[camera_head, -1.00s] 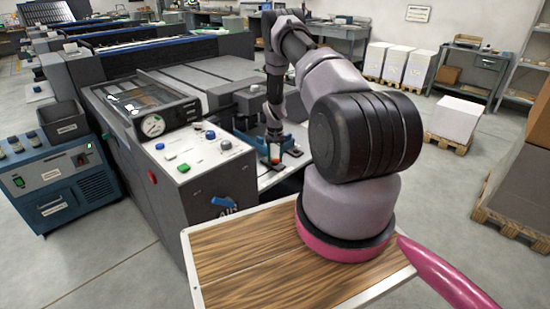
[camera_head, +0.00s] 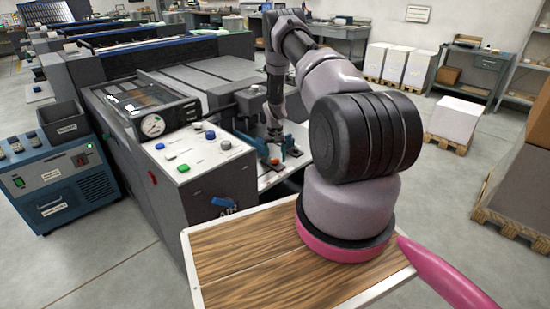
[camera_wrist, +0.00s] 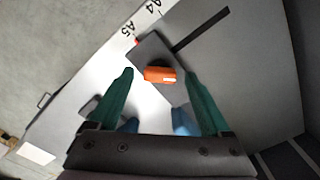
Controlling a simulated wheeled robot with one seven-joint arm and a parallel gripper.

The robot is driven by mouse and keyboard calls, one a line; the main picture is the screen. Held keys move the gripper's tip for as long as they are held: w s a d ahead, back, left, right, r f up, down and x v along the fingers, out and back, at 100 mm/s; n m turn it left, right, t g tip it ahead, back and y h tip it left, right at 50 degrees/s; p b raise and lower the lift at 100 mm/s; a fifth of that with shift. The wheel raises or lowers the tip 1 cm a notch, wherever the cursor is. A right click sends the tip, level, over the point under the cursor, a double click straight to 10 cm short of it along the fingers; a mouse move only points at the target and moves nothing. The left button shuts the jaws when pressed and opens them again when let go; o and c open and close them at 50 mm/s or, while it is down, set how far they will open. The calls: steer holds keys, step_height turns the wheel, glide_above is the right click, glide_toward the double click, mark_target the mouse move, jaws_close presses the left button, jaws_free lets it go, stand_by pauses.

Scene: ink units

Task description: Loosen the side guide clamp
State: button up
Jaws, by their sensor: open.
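The side guide clamp shows in the wrist view as an orange lever or knob (camera_wrist: 160,74) with a dark round part behind it. It sits on a grey side guide plate (camera_wrist: 150,52) lying on a light board. In the head view the orange part (camera_head: 296,152) is small, on the feed board beside the press console. My gripper (camera_wrist: 159,73) is open, its two green fingers on either side of the orange part in the picture. I see gaps on both sides and no clear contact; the height between them cannot be told. In the head view my gripper (camera_head: 277,140) is small, over the board.
A dark slot (camera_wrist: 200,30) runs from the guide plate. Size marks A4 and A5 (camera_wrist: 127,28) lie along the board edge. Blue parts (camera_wrist: 180,122) show low between the fingers. The console (camera_head: 185,155) with buttons and gauge stands left of my arm.

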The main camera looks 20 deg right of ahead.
step_height(320, 180, up, 11)
stand_by(0.4)
steer(key=shift+f, duration=0.1)
steer(key=s+a+r+t, duration=0.1)
steer(key=a+r, duration=0.2)
steer(key=r, duration=0.8)
steer(key=s+a+r+t, duration=0.1)
steer(key=a+r, duration=0.1)
steer(key=r, duration=0.9)
steer(key=s+a+r+t, duration=0.1)
steer(key=s+a+r, duration=0.25)
steer(key=r, duration=0.45)
steer(key=s+a+r+t, duration=0.1)
steer(key=s+a+r, duration=0.1)
steer(key=s+r, duration=0.35)
steer(key=s+a+r+t, duration=0.1)
steer(key=s+r, duration=0.3)
steer(key=s, duration=0.4)
steer(key=s+a+r+t+y, duration=0.1)
steer(key=s+a+r, duration=0.3)
steer(key=s, duration=0.5)
steer(key=s+a+r+t+y, duration=0.1)
steer(key=s+a+r, duration=0.1)
steer(key=s+r, duration=0.3)
steer(key=s, duration=0.4)
steer(key=shift+a+n, duration=0.3)
steer(key=shift+a, duration=0.05)
steer(key=shift+r, duration=0.1)
